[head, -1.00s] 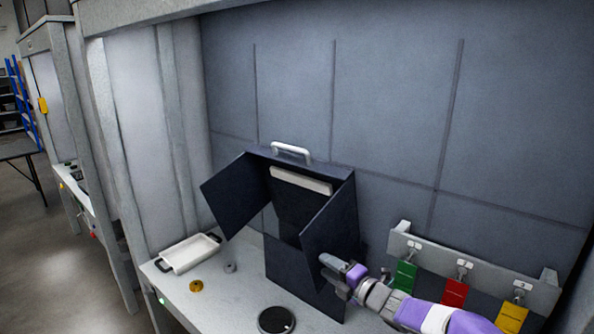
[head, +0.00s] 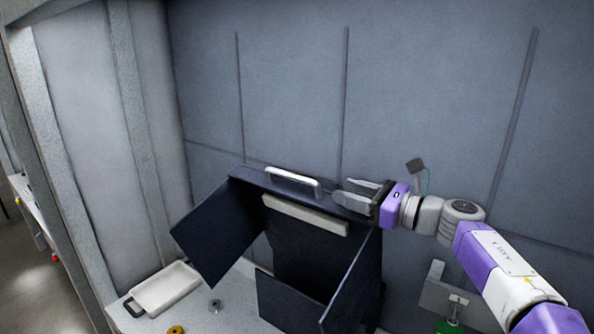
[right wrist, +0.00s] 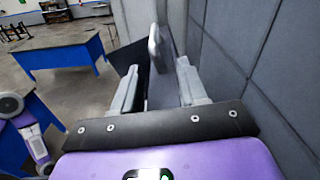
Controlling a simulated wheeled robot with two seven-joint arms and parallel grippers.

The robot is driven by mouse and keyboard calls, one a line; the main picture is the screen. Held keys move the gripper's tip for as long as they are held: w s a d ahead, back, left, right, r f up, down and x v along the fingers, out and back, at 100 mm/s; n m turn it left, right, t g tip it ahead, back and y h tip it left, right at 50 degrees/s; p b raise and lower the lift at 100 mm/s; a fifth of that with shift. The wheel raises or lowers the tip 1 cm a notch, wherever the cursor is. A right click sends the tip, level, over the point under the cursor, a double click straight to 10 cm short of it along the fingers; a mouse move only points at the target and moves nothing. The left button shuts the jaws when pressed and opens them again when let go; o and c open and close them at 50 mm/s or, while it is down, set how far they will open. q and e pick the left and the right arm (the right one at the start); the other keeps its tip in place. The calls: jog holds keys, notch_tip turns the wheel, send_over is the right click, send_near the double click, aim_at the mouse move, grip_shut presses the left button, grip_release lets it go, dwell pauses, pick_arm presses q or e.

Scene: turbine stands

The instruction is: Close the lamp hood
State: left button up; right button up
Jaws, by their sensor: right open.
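The lamp hood (head: 315,255) is a dark box standing on the table, with a white handle (head: 294,180) on its top edge and a pale bar inside. Its left panel (head: 216,232) and right panel (head: 352,290) are swung outward, and a low front panel (head: 285,303) also shows. My right gripper (head: 352,194) is open and empty at the hood's top right corner, its fingers pointing left toward the handle, a little apart from it. In the right wrist view the handle (right wrist: 155,48) appears beyond and between the open fingers (right wrist: 160,88).
A white tray (head: 163,288) lies left of the hood, with a small grey part (head: 215,306) and a yellow part (head: 176,330) nearby. A grey wall (head: 420,90) stands close behind the hood. A rack (head: 452,303) is at the right.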

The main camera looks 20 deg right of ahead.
aim_at(304, 180)
jog(key=x, duration=0.3)
jog(key=p+x, duration=0.1)
jog(key=x, duration=0.2)
jog(key=a+p+x, duration=0.1)
jog(key=x, duration=0.2)
jog(key=shift+s+r, duration=0.25)
jog(key=shift+s, duration=0.1)
jog(key=shift+w+a+p, duration=0.4)
jog(key=shift+w+a, duration=0.05)
jog(key=shift+w, duration=0.1)
jog(key=shift+w+a, duration=0.25)
jog(key=shift+w, duration=0.1)
pick_arm(q)
jog(key=r, duration=0.3)
jog(key=shift+s, duration=0.4)
pick_arm(e)
jog(key=shift+s, duration=0.1)
grip_shut()
